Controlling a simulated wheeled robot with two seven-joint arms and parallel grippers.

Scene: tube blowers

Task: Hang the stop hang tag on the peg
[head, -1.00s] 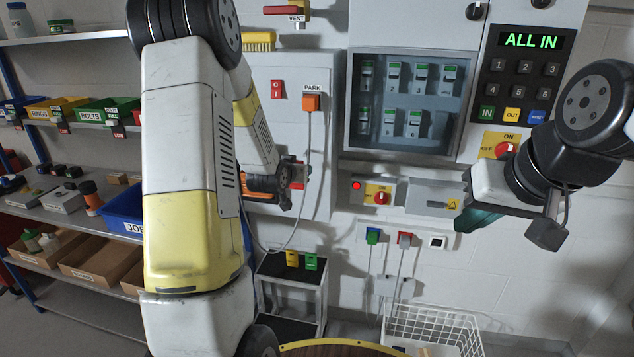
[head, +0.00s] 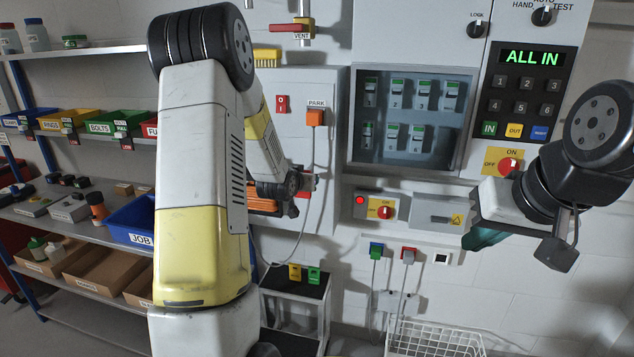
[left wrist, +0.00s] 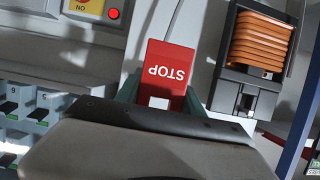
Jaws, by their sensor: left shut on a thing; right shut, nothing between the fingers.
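The red stop hang tag (left wrist: 168,72) is in the left wrist view, with "STOP" upside down. It is held between the teal fingers of my left gripper (left wrist: 160,98), which is shut on it. In the head view a red patch (head: 308,184) beside my left wrist, in front of the grey cabinet, appears to be the tag; the left fingers are mostly hidden there. I cannot make out the peg in either view. My right gripper (head: 484,238) is shut and empty, in front of the wall below the keypad.
An orange coil (left wrist: 262,45) on a dark holder is near the tag in the left wrist view. The grey cabinet (head: 328,150) has a PARK plug with a hanging cable. A shelf with bins (head: 130,222) stands at left; a white wire basket (head: 435,340) is low down.

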